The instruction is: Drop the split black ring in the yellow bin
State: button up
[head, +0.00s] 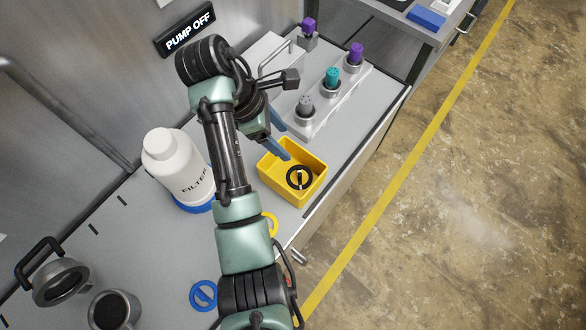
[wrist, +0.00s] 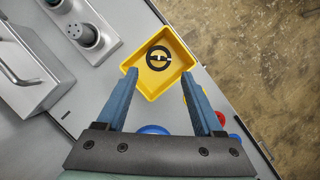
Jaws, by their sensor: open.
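The black ring (head: 299,178) lies inside the yellow bin (head: 272,178), on its floor. In the wrist view the ring (wrist: 158,58) shows a bar across its middle and a gap in its rim, and the yellow bin (wrist: 184,48) is around it. My gripper (head: 281,139) has blue fingers and is above the bin's far left side in the head view. In the wrist view my gripper (wrist: 158,85) is open, with its fingers apart and nothing between them; the ring is beyond the fingertips.
A white filter bottle (head: 178,165) stands left of my arm. A rack (head: 325,105) with capped fittings stands behind the bin. A blue ring (head: 204,295) and a metal cup (head: 113,310) are at the near left. The counter's right edge runs close to the bin.

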jog(key=shift+p+v, duration=0.6)
jog(key=shift+v, duration=0.5)
jog(key=w+d+r+m+t+y+b, duration=0.1)
jog(key=w+r+m+t+y+b, duration=0.1)
jog(key=w+r+m+t, duration=0.65)
jog(key=w+d+r+m+t+y+b, duration=0.15)
jog(key=w+r+t, duration=0.3)
jog(key=r, duration=0.95)
jog(key=s+d+r+m+t+b, duration=0.1)
jog(key=s+r+m+t+b, duration=0.4)
jog(key=r, duration=1.2)
jog(key=s+d+r+m+t+p, duration=0.1)
jog(key=s+r+m+t, duration=0.3)
jog(key=s+r+t, duration=0.4)
jog(key=s+r+y, duration=0.1)
jog(key=s+r, duration=0.2)
jog(key=s, duration=0.3)
jog(key=shift+s+d+m+t, duration=0.2)
jog(key=shift+s+m+t, duration=0.1)
jog(key=shift+m+t, duration=0.1)
